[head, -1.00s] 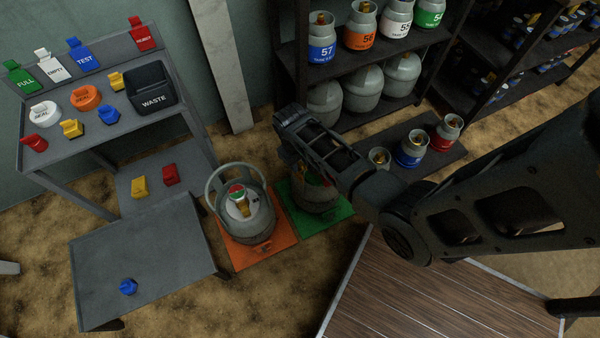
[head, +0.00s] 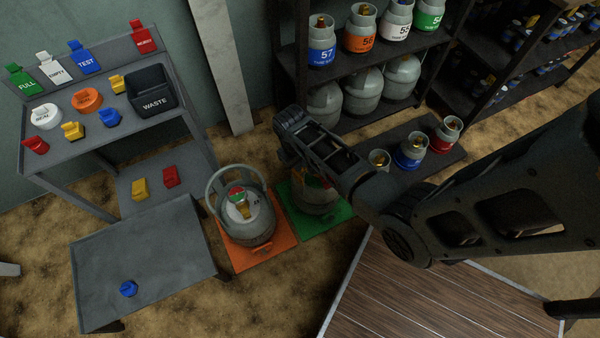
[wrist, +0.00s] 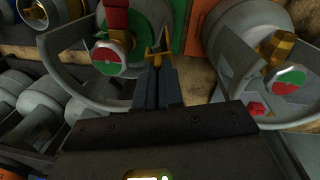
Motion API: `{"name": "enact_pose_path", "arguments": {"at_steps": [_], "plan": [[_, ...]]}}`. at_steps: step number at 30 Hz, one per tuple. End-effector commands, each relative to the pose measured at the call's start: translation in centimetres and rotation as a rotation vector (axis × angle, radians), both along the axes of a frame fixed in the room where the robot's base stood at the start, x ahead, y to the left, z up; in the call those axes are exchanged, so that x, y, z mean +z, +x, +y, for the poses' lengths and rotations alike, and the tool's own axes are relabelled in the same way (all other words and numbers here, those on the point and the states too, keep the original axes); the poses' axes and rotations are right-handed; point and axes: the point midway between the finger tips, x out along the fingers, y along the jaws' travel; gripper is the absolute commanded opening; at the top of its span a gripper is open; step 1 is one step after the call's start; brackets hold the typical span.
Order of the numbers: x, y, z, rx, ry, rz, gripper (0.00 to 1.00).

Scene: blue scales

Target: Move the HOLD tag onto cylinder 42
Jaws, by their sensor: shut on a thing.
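My gripper (wrist: 158,72) points down over the cylinder on the green mat. Its fingers are close together on a thin yellow piece (wrist: 157,45); no lettering on it can be read, so I cannot confirm it is the HOLD tag. The cylinder on the green mat (wrist: 150,25) has a grey collar, a red-and-green dial (wrist: 109,57) and a red part (wrist: 116,18) on top. In the head view my arm mostly hides this cylinder (head: 318,200). Another grey cylinder (head: 258,222) stands on the orange mat. I cannot read the number 42 on either.
A grey tag bench (head: 60,165) with coloured tags and a black WASTE bin (head: 152,88) stands left. A low grey table (head: 150,255) holds a blue piece (head: 128,289). Racks with numbered cylinders (head: 322,50) stand behind. A wooden surface (head: 420,300) lies front right.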

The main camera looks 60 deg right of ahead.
Motion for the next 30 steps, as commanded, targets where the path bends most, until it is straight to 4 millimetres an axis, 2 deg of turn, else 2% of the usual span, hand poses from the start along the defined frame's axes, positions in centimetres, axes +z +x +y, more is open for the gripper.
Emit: {"name": "enact_pose_path", "arguments": {"at_steps": [23, 30], "plan": [[3.6, 0.0, 0.0, 0.000, 0.000, 0.000, 0.00], [3.7, 0.0, 0.0, 0.000, 0.000, 0.000, 0.00]]}}
